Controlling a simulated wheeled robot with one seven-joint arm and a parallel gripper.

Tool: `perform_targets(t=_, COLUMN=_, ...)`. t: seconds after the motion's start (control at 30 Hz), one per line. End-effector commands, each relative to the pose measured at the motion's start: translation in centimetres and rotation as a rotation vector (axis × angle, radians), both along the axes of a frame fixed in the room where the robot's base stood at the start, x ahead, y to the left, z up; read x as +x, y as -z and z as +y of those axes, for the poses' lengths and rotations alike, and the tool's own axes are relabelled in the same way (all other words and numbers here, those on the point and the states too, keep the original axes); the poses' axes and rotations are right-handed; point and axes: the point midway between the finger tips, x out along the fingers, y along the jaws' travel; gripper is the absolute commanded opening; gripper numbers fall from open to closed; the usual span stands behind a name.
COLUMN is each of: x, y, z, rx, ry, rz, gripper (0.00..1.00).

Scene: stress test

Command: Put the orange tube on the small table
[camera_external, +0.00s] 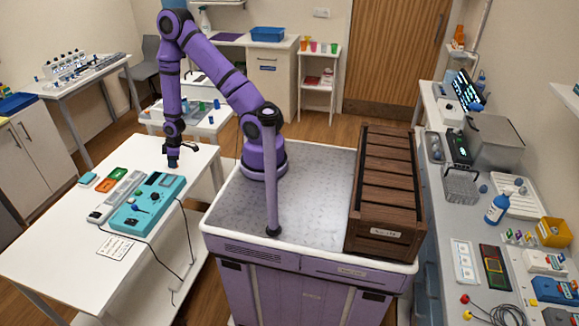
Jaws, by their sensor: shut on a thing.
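My gripper (172,163) is at the far right edge of the teal device (148,203), over the white table (60,240) on the left. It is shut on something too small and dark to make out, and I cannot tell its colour. I cannot clearly make out an orange tube. A small white stand (318,88) at the back by the door holds several coloured cups, one of them an orange cup (304,43). A low white table (208,127) with small bottles stands behind my arm. I cannot tell which one is the small table.
A brown wooden crate (385,190) stands right of my arm's base. A crowded bench (480,230) runs along the right.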

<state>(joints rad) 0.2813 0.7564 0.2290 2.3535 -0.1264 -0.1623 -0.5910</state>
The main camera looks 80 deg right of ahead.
Motion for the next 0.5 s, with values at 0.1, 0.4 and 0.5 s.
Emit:
perform_targets(t=0.1, x=0.3, y=-0.1, z=0.0, rx=-0.005, ry=0.025, rz=0.001, gripper=0.11)
perform_targets(t=0.4, x=4.2, y=-1.3, z=-0.2, rx=-0.031, ry=0.311, rz=0.011, gripper=0.11)
perform_targets(t=0.5, x=5.5, y=-2.0, z=0.0, rx=-0.025, ry=0.417, rz=0.009, gripper=0.11)
